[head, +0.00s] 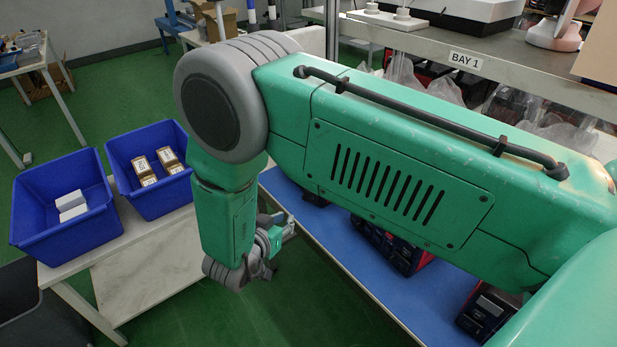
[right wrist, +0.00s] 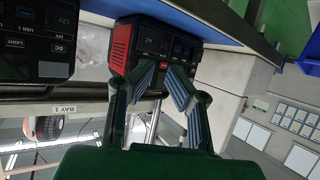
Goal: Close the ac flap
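A black power station with a red side (right wrist: 121,46) is at the top middle of the right wrist view, its dark front panel just beyond my right gripper (right wrist: 158,80). The gripper's two ribbed fingers are apart, with nothing held between them. Whether they touch the panel is unclear. In the head view the power station (head: 398,247) sits on the blue bench top, partly hidden by my right arm. My right gripper (head: 275,240) shows small at the bench's left edge. My left gripper is not in view.
A second power station (head: 488,309) stands nearer on the blue bench (head: 345,245); another shows in the right wrist view (right wrist: 40,45). Two blue bins (head: 62,235) stand on a side table (head: 150,270). A shelf marked BAY 1 (head: 466,60) overhangs the bench.

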